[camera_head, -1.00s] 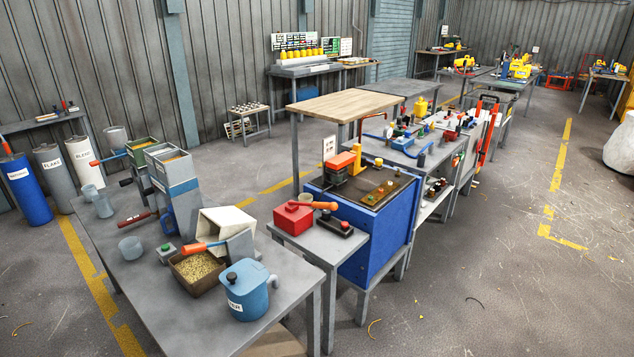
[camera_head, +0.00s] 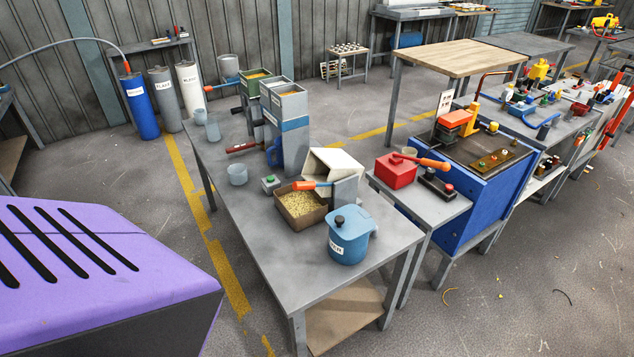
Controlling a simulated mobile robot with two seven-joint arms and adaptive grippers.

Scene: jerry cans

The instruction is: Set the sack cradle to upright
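The cream-white, open-mouthed container (camera_head: 330,168) on the grey table looks like the sack cradle. It is tilted, its mouth facing down to the left over a brown tray of grain (camera_head: 301,221). Neither of my grippers is in view.
On the same grey table (camera_head: 285,271) stand a blue lidded pot (camera_head: 349,238), a grey hopper machine (camera_head: 289,130) and a clear cup (camera_head: 237,175). A large purple slotted housing (camera_head: 90,262) fills the lower left. Floor is open at the lower right.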

